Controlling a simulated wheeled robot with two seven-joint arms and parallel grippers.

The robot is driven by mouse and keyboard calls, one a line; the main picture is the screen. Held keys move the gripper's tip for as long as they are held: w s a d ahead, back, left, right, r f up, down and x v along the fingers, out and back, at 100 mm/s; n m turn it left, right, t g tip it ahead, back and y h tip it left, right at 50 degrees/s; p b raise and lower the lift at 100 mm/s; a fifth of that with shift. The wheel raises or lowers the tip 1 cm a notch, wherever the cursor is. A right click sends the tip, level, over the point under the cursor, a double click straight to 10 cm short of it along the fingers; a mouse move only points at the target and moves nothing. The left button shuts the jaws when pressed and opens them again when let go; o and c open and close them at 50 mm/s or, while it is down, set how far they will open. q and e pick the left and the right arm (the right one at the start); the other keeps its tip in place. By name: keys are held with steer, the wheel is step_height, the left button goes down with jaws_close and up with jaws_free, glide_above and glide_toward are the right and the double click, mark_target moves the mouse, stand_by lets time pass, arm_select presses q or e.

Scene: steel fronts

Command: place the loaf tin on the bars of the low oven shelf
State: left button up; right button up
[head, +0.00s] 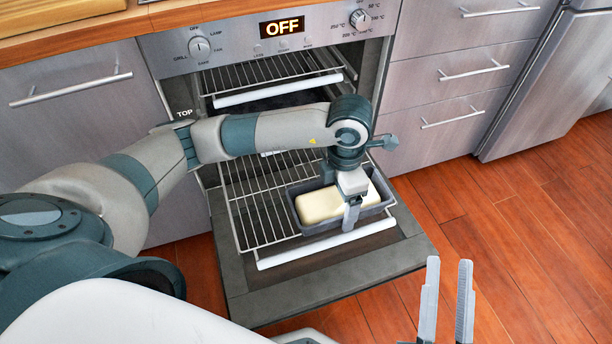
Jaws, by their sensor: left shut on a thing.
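The dark grey loaf tin (308,229), with pale dough in it, is at the right part of the pulled-out low oven shelf (250,222). My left gripper (350,205) reaches down over the tin and is shut on it; one finger shows in front of the near wall. The tin looks level and at the height of the bars, but I cannot tell whether it rests on them. My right gripper (446,305) is open and empty at the bottom right, over the floor.
The oven door (330,278) is folded down below the low shelf. An upper shelf (275,75) is partly out above it. Steel drawers (460,70) flank the oven. The bars on the left of the low shelf are bare. The display reads OFF.

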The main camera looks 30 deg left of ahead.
mark_target(325, 192)
arm_select(q)
steer(key=shift+a, duration=0.1)
